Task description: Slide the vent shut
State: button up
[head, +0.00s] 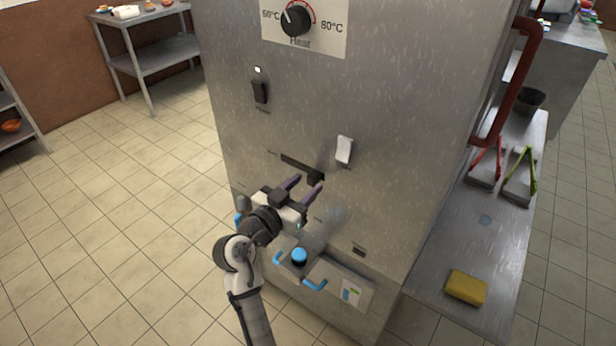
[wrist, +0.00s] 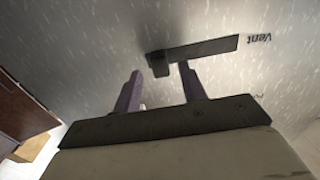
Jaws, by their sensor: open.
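The vent is a dark horizontal slot (head: 295,163) on the steel front of the cabinet, with a small dark slider knob (head: 316,178) at its right end. In the wrist view the slot (wrist: 208,48) appears turned over, with the knob (wrist: 159,66) at its left end and the word "Vent" at the right. My gripper (head: 305,184) is open and empty, its two purple fingers pointing at the panel just below the slot. In the wrist view the fingertips (wrist: 159,71) lie on either side of the knob. Whether they touch the panel cannot be told.
A white rocker switch (head: 344,150) sits right of the slot, and a dark switch (head: 260,91) sits upper left. A dial (head: 296,21) is above. A blue button (head: 299,256) and blue handles are below. A side counter (head: 455,240) holds tongs and a yellow sponge (head: 466,287).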

jog(key=shift+x, duration=1.15)
grip_shut()
jog(key=shift+a, duration=0.1)
